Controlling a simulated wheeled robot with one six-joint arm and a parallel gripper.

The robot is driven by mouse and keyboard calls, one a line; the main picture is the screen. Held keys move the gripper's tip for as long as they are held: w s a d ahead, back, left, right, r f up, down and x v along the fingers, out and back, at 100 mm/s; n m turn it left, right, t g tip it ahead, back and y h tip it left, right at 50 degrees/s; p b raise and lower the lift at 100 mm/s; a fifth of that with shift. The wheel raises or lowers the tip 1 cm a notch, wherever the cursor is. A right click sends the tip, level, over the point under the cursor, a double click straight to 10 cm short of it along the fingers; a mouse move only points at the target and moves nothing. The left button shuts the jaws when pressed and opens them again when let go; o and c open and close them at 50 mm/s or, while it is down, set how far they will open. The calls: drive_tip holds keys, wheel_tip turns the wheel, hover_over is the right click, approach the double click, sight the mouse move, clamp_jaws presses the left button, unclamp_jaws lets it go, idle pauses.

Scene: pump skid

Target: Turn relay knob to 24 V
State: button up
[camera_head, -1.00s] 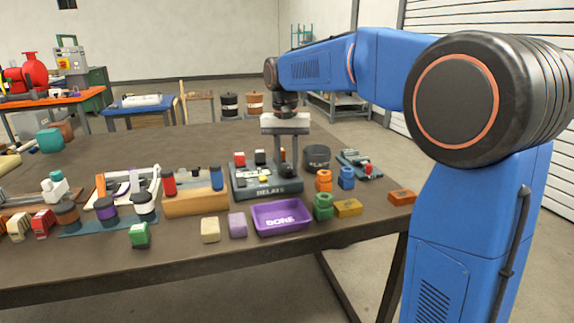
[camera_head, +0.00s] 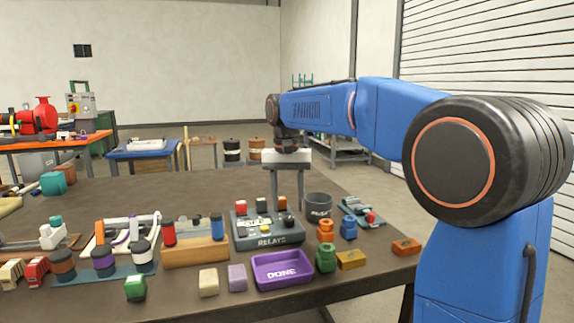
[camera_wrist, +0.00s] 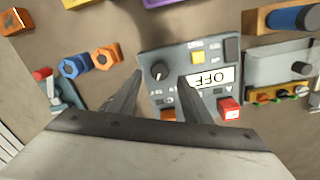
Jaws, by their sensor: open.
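The relay unit (camera_head: 268,243), a grey box lettered RELAYS, stands on the table in the head view. In the wrist view its panel (camera_wrist: 178,50) shows a round dark knob (camera_wrist: 159,70) and a white display (camera_wrist: 207,78) reading OFF, upside down in this view. The panel also has a yellow button (camera_wrist: 197,57) and a red block (camera_wrist: 229,107). The knob's small pale mark is too small to read. My gripper (camera_head: 287,205) points down over the right part of the unit. In the wrist view its open, empty fingers (camera_wrist: 160,80) lie on either side of the knob.
A purple DONE tray (camera_head: 282,284) stands in front of the unit. Orange (camera_head: 326,230), blue (camera_head: 348,228) and green (camera_head: 326,258) fittings and a dark cup (camera_head: 318,205) stand close on the right. A wooden block with cylinders (camera_head: 195,253) is at the left.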

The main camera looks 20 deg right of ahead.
sight(287, 218)
wheel_tip(287, 218, up, 14)
drive_tip(key=shift+a+f, duration=0.2)
drive_tip(key=shift+f, duration=0.05)
idle(0.3)
drive_tip(key=s+d+f, duration=0.1)
drive_tip(key=s+f, duration=0.2)
drive_tip(key=s, duration=0.2)
drive_tip(key=s+d+f+n+t, duration=0.1)
drive_tip(key=s+d+f, duration=0.1)
drive_tip(key=s, duration=0.4)
drive_tip(key=s+d+f+n+t, duration=0.1)
drive_tip(key=s+d+f, duration=0.1)
drive_tip(key=s+f, duration=0.3)
drive_tip(key=shift+s, duration=0.5)
drive_tip(key=s+d+f+n+t, duration=0.2)
drive_tip(key=s+f+t, duration=0.1)
drive_tip(key=s+f, duration=1.3)
wheel_tip(287, 218, down, 4)
drive_tip(key=shift+s+d+f, duration=0.1)
drive_tip(key=shift+s+d, duration=0.1)
drive_tip(key=shift+s, duration=0.2)
